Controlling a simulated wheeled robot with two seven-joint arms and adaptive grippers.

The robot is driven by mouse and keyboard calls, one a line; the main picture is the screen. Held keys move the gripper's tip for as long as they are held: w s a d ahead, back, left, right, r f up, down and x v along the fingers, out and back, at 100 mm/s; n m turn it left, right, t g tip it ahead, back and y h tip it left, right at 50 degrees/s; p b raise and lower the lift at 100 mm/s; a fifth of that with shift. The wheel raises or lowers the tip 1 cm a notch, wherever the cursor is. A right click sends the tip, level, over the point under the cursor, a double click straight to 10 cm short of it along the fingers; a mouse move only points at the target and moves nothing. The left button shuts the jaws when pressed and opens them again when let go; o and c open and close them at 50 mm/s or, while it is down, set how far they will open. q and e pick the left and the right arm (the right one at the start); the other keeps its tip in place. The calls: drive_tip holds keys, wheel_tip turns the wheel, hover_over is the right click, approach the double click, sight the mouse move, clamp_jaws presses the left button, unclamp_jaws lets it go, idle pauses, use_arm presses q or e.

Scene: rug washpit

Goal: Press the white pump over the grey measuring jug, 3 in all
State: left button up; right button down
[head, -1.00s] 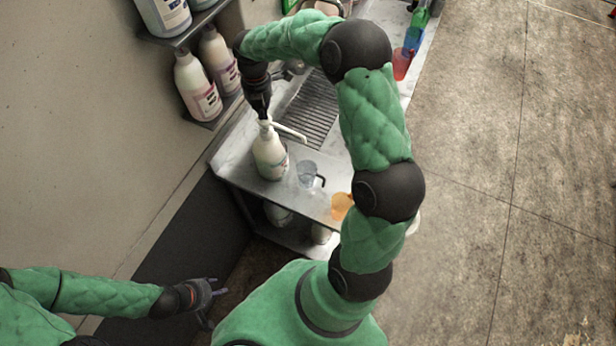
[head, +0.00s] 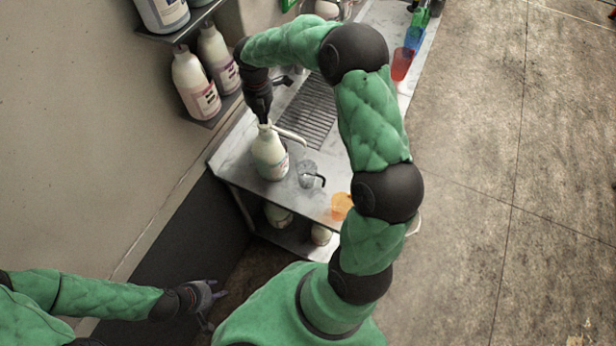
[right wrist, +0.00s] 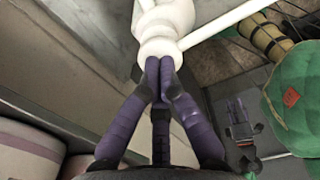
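The white pump (head: 290,135) tops a white bottle (head: 269,158) on the steel bench, its spout pointing right toward the grey measuring jug (head: 308,175). The jug is small and see-through, with a dark handle; the spout tip is above its far side. My right gripper (head: 263,117) points down onto the pump head. In the right wrist view its fingertips (right wrist: 159,67) are together and touch the white pump (right wrist: 160,45), with nothing visible between them. My left gripper (head: 207,305) is open and empty, low at the left, away from the bench.
An orange cup (head: 341,205) stands on the bench right of the jug. A red cup (head: 402,64) and a blue one (head: 414,38) are further back, beyond a drain grate (head: 310,108). Shelves with bottles (head: 196,85) are on the left wall. Open floor lies right.

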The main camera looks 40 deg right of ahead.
drive_tip(key=shift+s, duration=0.1)
drive_tip(key=shift+r+p, duration=1.6)
drive_tip(key=shift+r, duration=0.6)
wheel_tip(320, 180, up, 6)
drive_tip(key=p, duration=0.4)
